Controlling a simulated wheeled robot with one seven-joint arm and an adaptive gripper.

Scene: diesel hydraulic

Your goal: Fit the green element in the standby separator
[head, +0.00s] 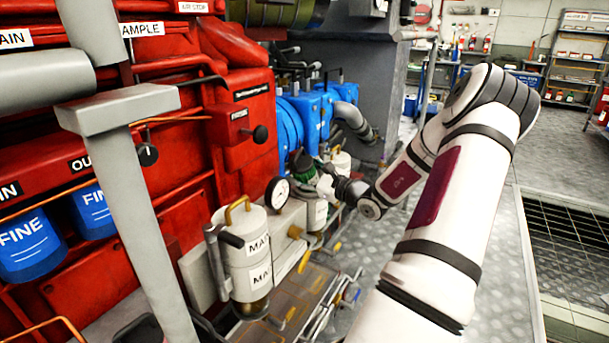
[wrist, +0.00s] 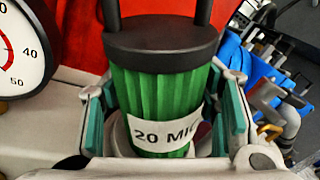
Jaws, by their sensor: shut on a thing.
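The green element (wrist: 160,95) is a pleated cylinder with a black cap and handle and a white label reading "20 MIC". It stands between the teal pads of my gripper (wrist: 166,118), which is shut on it. In the head view the green element (head: 304,167) shows small and partly hidden beside my gripper (head: 322,180). A white separator body (head: 316,213) stands just below it. In the wrist view a pale round rim (wrist: 121,132) shows behind the element's lower part. I cannot tell whether the element's lower end is inside that rim.
A white separator labelled "MA..." (head: 246,262) with a brass-coloured handle stands nearer, on the left. A pressure gauge (head: 278,193) is close to the element and also shows in the wrist view (wrist: 22,45). Blue machinery (head: 308,115) and the red engine (head: 225,150) stand behind. Yellow-handled valves (head: 304,262) sit low in front.

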